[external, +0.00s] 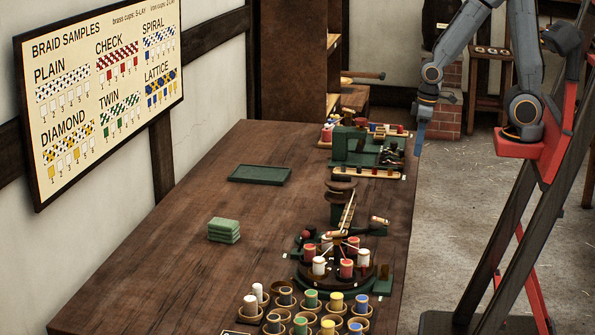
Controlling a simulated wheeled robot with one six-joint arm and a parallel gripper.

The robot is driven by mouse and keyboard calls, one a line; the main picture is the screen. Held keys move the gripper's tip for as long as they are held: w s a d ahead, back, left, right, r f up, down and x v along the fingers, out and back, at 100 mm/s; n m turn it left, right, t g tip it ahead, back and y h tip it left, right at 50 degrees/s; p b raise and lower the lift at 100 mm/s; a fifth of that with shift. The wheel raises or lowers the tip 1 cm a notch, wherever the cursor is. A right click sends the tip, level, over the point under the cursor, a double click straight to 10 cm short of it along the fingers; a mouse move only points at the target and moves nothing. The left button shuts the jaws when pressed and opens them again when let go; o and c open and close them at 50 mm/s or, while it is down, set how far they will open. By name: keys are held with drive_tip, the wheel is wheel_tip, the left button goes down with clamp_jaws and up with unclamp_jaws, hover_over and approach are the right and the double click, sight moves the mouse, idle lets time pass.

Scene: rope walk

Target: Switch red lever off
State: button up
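My gripper (420,127) hangs from my arm at the right, beyond the table's right edge and near the green machine at the table's far end. Its fingers show edge-on as a blue tip pointing down, so whether they are open or shut does not show. It appears to touch nothing. The round braiding machine (338,270) stands on the near right of the table with red and white bobbins on it. A small red knob (306,234) shows at its left back side; I cannot tell whether this is the red lever or which way it is set.
The wooden table (170,245) has free room on its left. A green tray (259,174) and a stack of green blocks (224,230) lie on it. Several cups with coloured bobbins (311,299) stand at the near end. A green machine (365,147) stands at the far end.

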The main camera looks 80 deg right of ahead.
wheel_tip(320, 180, up, 5)
drive_tip(key=shift+w, duration=0.1)
clamp_jaws()
drive_tip(key=w+a+n+t+b, duration=0.15)
drive_tip(key=w+a+n, duration=0.65)
drive_tip(key=w+a, duration=0.8)
drive_tip(key=w+a+n+t+b, duration=0.1)
drive_tip(key=w+a+n, duration=0.15)
drive_tip(key=a, duration=1.15)
drive_tip(key=w+a+n+t, duration=0.1)
drive_tip(key=a+n, duration=0.3)
drive_tip(key=a, duration=1)
wheel_tip(320, 180, down, 6)
drive_tip(key=shift+w+a+f+h, duration=0.15)
drive_tip(key=shift+a+h, duration=0.25)
drive_tip(key=shift+n, duration=0.25)
drive_tip(key=p, duration=0.2)
approach(302, 242)
drive_tip(key=f, duration=0.4)
drive_tip(key=shift+s+d+f, duration=0.25)
drive_tip(key=shift+s+f, duration=0.05)
drive_tip(key=shift+f, duration=0.1)
